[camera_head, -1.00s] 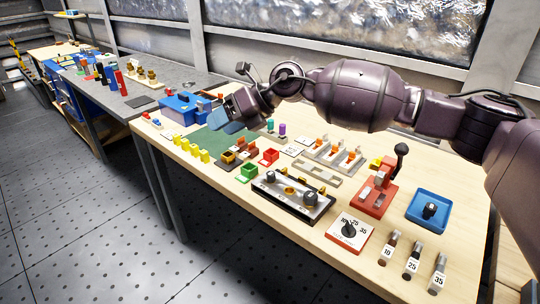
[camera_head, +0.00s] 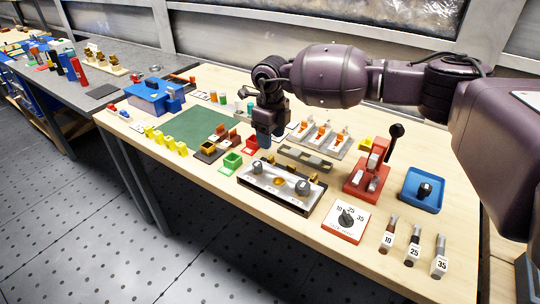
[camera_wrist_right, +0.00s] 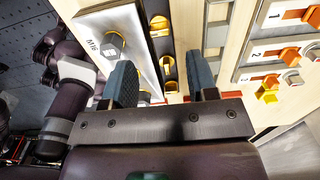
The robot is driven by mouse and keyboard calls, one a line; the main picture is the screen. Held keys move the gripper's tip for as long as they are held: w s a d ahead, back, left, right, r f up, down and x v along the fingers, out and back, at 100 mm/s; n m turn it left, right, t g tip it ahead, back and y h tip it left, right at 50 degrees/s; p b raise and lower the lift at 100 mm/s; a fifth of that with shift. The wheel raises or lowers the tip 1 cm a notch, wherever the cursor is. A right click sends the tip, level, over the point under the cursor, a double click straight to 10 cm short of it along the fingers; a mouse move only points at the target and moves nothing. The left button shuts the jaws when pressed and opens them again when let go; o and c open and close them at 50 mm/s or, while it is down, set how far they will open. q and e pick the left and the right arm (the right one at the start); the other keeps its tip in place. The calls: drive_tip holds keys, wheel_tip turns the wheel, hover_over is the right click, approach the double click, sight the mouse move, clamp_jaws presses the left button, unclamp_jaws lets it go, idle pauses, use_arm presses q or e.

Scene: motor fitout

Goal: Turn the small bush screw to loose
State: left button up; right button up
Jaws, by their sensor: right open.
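A black-edged fixture (camera_head: 243,178) with a pale top plate lies on the wooden bench in the head view. It carries grey screw-like knobs, one at its right end (camera_head: 302,191) and one nearer its back left (camera_head: 253,166); I cannot tell which is the small bush screw. In the right wrist view the pale plate (camera_wrist_right: 90,22) bears a printed mark and a grey hex-headed knob (camera_wrist_right: 113,44) beside one finger. My left gripper is not seen.
A slotted grey bar (camera_head: 305,158) lies behind the fixture. A dial plate (camera_head: 345,220) and tools marked 10, 25 and 35 (camera_head: 413,250) lie at the front right. A red lever press (camera_head: 368,178) and blue tray (camera_head: 422,188) stand right. A green mat (camera_head: 200,127) lies left.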

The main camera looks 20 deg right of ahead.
sight(270, 157)
wheel_tip(270, 157, down, 7)
drive_tip(key=shift+f+b, duration=0.1)
drive_tip(key=shift+b, duration=0.35)
drive_tip(key=c, duration=0.9)
